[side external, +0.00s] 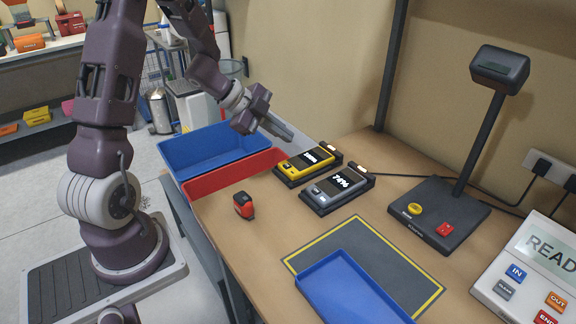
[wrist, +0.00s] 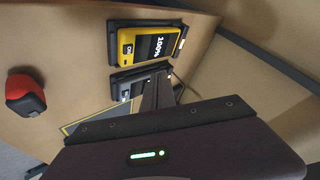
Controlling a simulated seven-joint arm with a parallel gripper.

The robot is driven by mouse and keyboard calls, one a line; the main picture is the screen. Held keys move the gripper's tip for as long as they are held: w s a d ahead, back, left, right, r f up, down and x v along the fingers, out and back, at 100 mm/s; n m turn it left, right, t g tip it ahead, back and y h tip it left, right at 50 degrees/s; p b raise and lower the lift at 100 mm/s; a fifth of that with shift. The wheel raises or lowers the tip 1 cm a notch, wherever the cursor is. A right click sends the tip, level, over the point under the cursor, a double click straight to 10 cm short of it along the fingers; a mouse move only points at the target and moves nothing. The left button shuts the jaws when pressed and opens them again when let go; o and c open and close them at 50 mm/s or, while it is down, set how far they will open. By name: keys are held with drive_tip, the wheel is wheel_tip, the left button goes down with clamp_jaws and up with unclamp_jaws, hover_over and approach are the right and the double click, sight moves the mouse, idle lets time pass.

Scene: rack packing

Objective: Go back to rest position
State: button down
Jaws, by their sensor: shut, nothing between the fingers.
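My gripper (side external: 290,138) is shut and empty. It hangs in the air above the back left of the table, to the upper left of two handheld devices in cradles. In the wrist view its closed fingers (wrist: 158,90) point toward the grey device (wrist: 130,85), partly covering it. The yellow device (side external: 303,164) shows a screen that reads 100% in the wrist view (wrist: 150,45). The grey device (side external: 337,188) reads about 76% in the side view.
A red and black block (side external: 243,205) stands on the table. A blue tray (side external: 345,290) lies on a grey mat with a yellow border (side external: 400,272). A stand (side external: 440,215) and a button panel (side external: 530,275) are at the right. Blue (side external: 215,148) and red (side external: 228,172) bins are at the left.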

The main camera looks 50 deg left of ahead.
wheel_tip(320, 180, up, 13)
drive_tip(key=n+t+y, duration=0.2)
drive_tip(key=n+y, duration=0.3)
drive_tip(key=y, duration=0.2)
drive_tip(key=s+d+r+n+y, duration=0.1)
drive_tip(key=s+d+r+n, duration=0.15)
drive_tip(key=s+n, duration=0.2)
drive_tip(key=s+d+n+g+h, duration=0.2)
drive_tip(key=s+d, duration=0.5)
drive_tip(key=s, duration=0.3)
drive_tip(key=s+d+f+n+g+h, duration=0.1)
drive_tip(key=s+d+n+g+h, duration=0.1)
drive_tip(key=s+d, duration=0.4)
drive_tip(key=s, duration=0.4)
drive_tip(key=shift+s+d+f+g, duration=0.25)
drive_tip(key=shift+d+f+g, duration=0.05)
drive_tip(key=shift+d+g, duration=0.1)
